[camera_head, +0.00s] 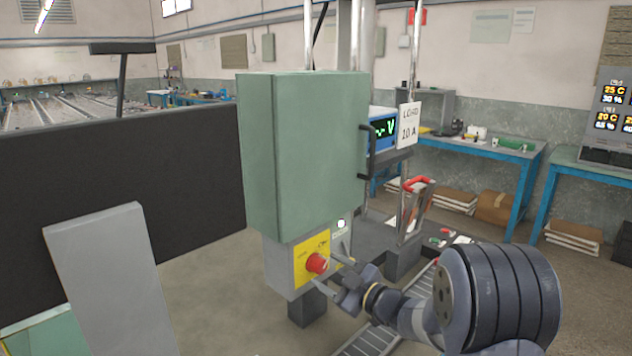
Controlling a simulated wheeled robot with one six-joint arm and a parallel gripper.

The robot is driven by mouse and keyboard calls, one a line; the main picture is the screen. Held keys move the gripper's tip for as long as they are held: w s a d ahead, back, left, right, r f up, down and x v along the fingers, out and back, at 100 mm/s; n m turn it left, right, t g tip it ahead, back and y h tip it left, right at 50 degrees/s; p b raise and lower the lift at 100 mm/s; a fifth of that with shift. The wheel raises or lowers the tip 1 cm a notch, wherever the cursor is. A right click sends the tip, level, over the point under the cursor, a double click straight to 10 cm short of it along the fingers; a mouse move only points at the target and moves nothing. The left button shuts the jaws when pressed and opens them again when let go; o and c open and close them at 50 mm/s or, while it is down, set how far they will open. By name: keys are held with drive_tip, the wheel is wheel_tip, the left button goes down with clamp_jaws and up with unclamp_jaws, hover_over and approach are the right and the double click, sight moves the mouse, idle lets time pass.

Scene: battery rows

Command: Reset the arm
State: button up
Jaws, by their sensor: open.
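My gripper (331,277) is at the lower middle of the head view, at the end of my grey arm that comes in from the lower right. Its two fingers are apart and reach toward a red rotary knob (317,263) on a yellow plate (303,258). The fingertips lie close to the knob, one above right and one below it. I cannot tell whether they touch it. The yellow plate is on a grey box (283,270) under a large green cabinet (300,150).
A cart with a meter (384,128) and a "LOAD 10 A" sign (409,125) stands behind the cabinet. A dark panel (190,160) and a grey slab (110,270) are at left. Blue-legged benches (525,190) line the right wall. Open floor (220,300) lies left of the grey box.

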drive_tip(key=shift+x, duration=1.1)
drive_tip(key=shift+d, duration=0.1)
drive_tip(key=shift+s+d, duration=0.1)
